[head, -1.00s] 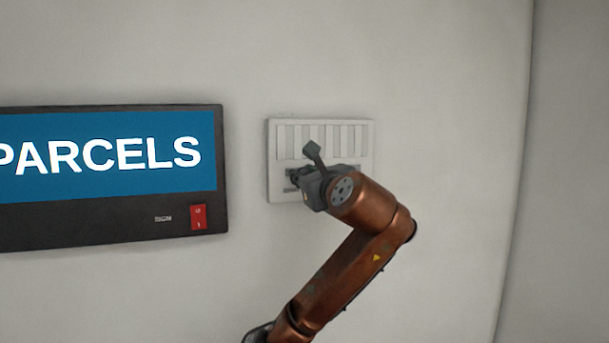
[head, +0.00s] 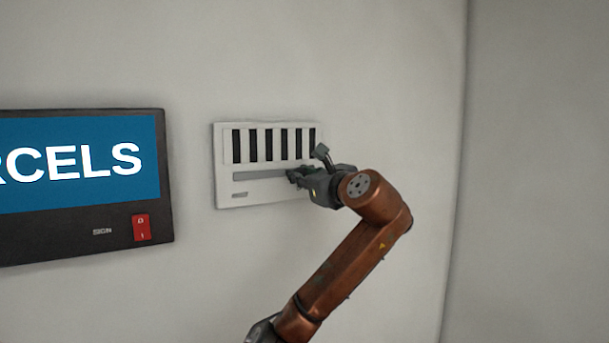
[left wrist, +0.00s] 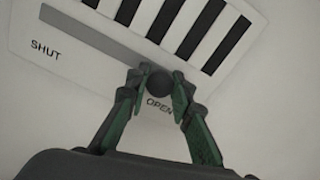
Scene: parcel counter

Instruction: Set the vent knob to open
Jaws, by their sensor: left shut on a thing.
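The white vent panel (head: 225,182) is on the wall, with dark open slots (head: 268,145) and a grey slide track (head: 258,175) below them. In the left wrist view the round dark vent knob (left wrist: 160,82) sits at the track's end beside the word OPEN (left wrist: 159,105). The word SHUT (left wrist: 45,49) is at the other end. My left gripper (head: 294,177) is at the right end of the track in the head view. In the left wrist view its green-padded fingers (left wrist: 157,92) are closed around the knob. My right gripper is not in view.
A PARCELS sign (head: 80,165) with a red switch (head: 141,228) hangs on the wall left of the vent. The wall right of my arm is bare up to a vertical edge (head: 455,200).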

